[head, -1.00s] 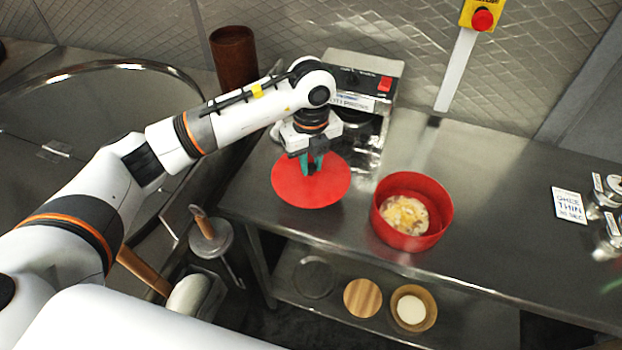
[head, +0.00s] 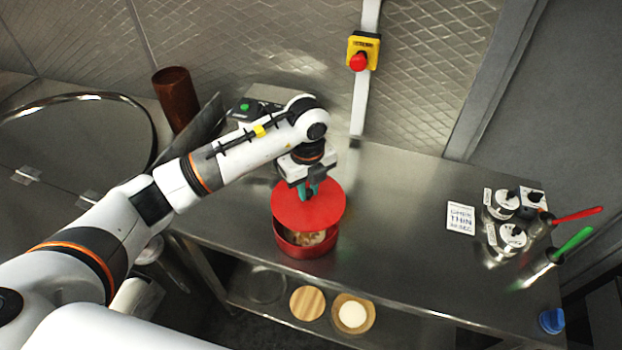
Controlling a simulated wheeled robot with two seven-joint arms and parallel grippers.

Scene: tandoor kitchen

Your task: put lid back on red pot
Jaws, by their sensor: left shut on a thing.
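The red lid (head: 318,212) is a flat red disc. My left gripper (head: 309,192) is shut on it from above, at its middle. The lid hangs over the red pot (head: 308,250) and covers the far part of its opening. Some pale food shows in the gap between the lid and the pot's near rim. The pot stands upright on the steel counter (head: 400,255). Whether the lid touches the pot's far rim is hidden. My right gripper is not in view.
A black and steel machine (head: 252,108) stands behind my left arm, near a brown cylinder (head: 177,98). To the right are a sign card (head: 460,219), small lidded containers (head: 507,238) and red (head: 578,215) and green (head: 573,243) handled tools. The counter between is clear. A wooden disc (head: 307,303) lies on the lower shelf.

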